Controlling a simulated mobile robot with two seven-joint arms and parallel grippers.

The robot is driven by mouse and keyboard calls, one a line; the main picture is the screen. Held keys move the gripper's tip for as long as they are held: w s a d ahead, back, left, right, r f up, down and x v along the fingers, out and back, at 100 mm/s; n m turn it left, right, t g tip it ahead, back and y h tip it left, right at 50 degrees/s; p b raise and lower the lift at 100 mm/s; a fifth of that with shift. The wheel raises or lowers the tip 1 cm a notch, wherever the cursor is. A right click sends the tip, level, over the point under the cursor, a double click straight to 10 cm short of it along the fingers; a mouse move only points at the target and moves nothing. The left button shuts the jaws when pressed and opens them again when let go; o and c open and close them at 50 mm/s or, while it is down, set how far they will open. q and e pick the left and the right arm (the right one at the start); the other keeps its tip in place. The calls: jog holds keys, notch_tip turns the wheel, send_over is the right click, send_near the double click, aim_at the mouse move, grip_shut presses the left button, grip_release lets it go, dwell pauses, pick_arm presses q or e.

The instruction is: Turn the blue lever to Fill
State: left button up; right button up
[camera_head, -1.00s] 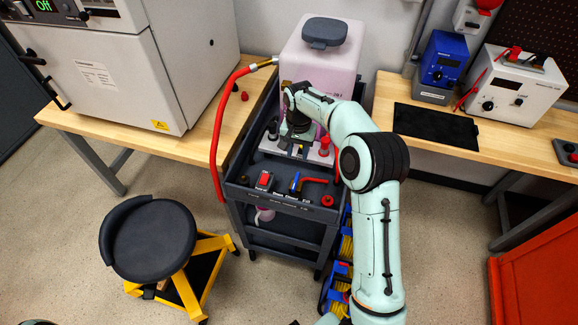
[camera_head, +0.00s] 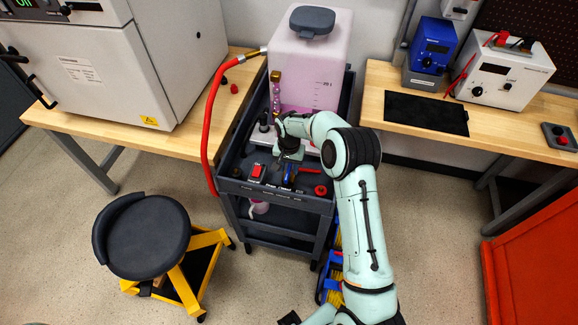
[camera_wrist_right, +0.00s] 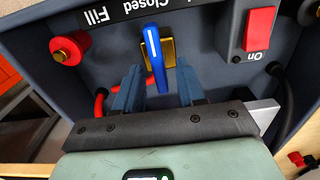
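The blue lever (camera_wrist_right: 155,58) stands on a brass plate on the cart's front panel. In the head view the lever (camera_head: 289,171) is partly hidden by my right gripper (camera_head: 288,160). In the right wrist view my right gripper (camera_wrist_right: 158,88) is open, with its two blue-grey fingers spread either side of the lever's near end. I see a gap on both sides and no clear contact.
A red On switch (camera_wrist_right: 260,28) and a red knob (camera_wrist_right: 70,48) flank the lever. A pink-filled tank (camera_head: 310,70) stands on the cart behind, with a red hose (camera_head: 207,130) along its left side. A stool (camera_head: 148,235) stands at front left.

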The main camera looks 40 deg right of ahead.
grip_shut()
jog(key=shift+n, duration=0.3)
jog(key=n, duration=0.4)
jog(key=shift+a+n, duration=0.1)
jog(key=shift+n, duration=0.2)
pick_arm(q)
jog(key=shift+w+r+p, duration=0.4)
jog(key=shift+r+p, duration=0.05)
jog(key=shift+r, duration=0.1)
pick_arm(e)
jog(key=n, duration=0.5)
jog(key=shift+w+a+n, duration=0.1)
jog(key=shift+n, duration=0.2)
grip_release()
